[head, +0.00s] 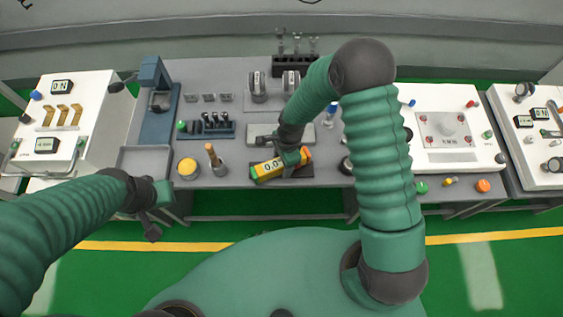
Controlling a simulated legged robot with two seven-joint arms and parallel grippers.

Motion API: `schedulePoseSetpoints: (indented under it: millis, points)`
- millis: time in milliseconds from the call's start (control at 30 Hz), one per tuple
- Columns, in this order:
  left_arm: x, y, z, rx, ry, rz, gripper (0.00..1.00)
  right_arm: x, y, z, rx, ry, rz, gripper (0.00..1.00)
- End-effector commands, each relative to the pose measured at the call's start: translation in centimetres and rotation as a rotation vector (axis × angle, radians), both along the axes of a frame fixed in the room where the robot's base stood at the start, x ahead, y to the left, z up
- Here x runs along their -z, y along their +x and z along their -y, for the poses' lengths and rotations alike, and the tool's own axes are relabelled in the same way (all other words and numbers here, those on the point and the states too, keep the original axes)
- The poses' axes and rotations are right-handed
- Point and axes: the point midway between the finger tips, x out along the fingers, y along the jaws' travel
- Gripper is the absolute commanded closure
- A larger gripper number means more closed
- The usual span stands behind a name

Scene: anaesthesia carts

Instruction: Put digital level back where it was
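The digital level (267,171) is a yellow-green bar with orange ends and a display reading about 0.0. It sits at the front middle of the grey bench, over a dark flat pad (297,173), and is turned at an angle to it. I cannot tell whether it touches the pad. My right gripper (291,158) comes down from above onto the middle of the level and appears closed on it, hiding part of its display. My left gripper (163,194) is away from the level, in front of the bench's left end; its fingers are too small to read.
White carts stand at left (70,120) and right (440,125). The green floor in front is clear.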

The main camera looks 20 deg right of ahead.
Motion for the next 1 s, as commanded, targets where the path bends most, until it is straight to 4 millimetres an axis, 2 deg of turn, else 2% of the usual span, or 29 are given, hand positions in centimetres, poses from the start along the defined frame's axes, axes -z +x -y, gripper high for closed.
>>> schedulePoseSetpoints:
  millis: [167, 267, 600, 767, 867, 967, 1000]
  points:
    - [-0.1, 0.0, 0.0, 0.0, 0.0, 0.0, 1.0, -0.3, 0.0, 0.0, 0.0, 0.0, 0.001, 0.4]
    - [0.0, 0.0, 0.0, 0.0, 0.0, 0.0, 1.0, -1.6, 0.1, 0.2, -0.001, -0.001, 0.004, 0.4]
    - [0.0, 0.0, 0.0, 0.0, 0.0, 0.0, 1.0, -9.9, 0.2, 1.2, 0.001, 0.0, 0.005, 0.4]
    - [0.0, 0.0, 0.0, 0.0, 0.0, 0.0, 1.0, -11.8, 0.2, 1.5, -0.005, -0.001, 0.003, 0.4]
    - [0.0, 0.0, 0.0, 0.0, 0.0, 0.0, 1.0, -12.9, -0.5, 2.0, -0.117, -0.016, 0.035, 0.4]
    - [0.0, 0.0, 0.0, 0.0, 0.0, 0.0, 1.0, -14.8, -2.4, 3.4, -0.417, -0.063, 0.113, 0.4]
    - [0.0, 0.0, 0.0, 0.0, 0.0, 0.0, 1.0, -15.7, -3.4, 4.0, -0.571, -0.09, 0.149, 0.4]
